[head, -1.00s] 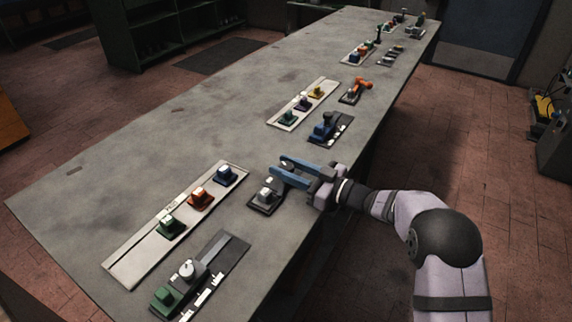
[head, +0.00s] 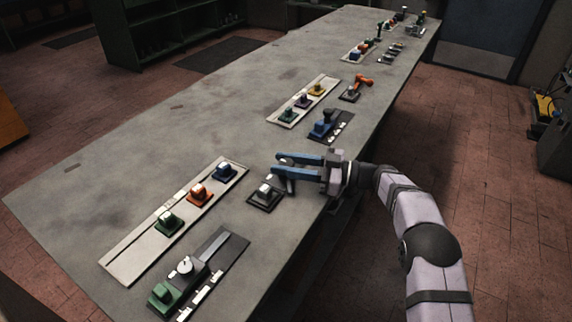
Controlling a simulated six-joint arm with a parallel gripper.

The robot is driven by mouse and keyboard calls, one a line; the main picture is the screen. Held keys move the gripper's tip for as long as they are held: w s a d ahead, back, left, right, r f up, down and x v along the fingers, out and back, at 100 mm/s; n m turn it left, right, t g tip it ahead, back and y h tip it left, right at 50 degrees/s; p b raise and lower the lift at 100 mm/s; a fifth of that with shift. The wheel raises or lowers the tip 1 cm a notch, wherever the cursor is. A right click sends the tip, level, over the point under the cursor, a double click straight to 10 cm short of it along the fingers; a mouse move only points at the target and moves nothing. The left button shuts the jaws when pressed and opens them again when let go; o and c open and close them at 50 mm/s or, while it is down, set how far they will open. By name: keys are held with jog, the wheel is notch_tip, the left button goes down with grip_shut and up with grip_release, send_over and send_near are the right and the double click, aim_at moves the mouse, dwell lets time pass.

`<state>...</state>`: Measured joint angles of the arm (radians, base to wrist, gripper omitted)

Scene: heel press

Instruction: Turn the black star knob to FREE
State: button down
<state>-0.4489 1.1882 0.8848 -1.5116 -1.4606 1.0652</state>
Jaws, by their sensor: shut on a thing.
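My gripper (head: 281,164) hangs over the table's right side, its two blue fingers pointing left. It is shut on a dark piece at the right end of a small dark base, which I take to be the black star knob (head: 286,160). The fingers hide most of this knob, so its star shape and pointing direction cannot be told. A dark stem shows below the fingers. A pale block (head: 264,191) sits on the same base, just left of and below the fingers. No FREE marking can be read.
A pale strip (head: 125,258) with green, orange and blue blocks lies to the left. A dark plate (head: 230,250) with a green block and white dial is nearer. A blue device (head: 323,128) and an orange-handled one (head: 362,82) stand farther back. The table's middle is bare.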

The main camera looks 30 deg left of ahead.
dwell(0.3)
jog(key=c, duration=1.3)
grip_release()
jog(key=shift+o, duration=0.2)
jog(key=shift+v, duration=3.7)
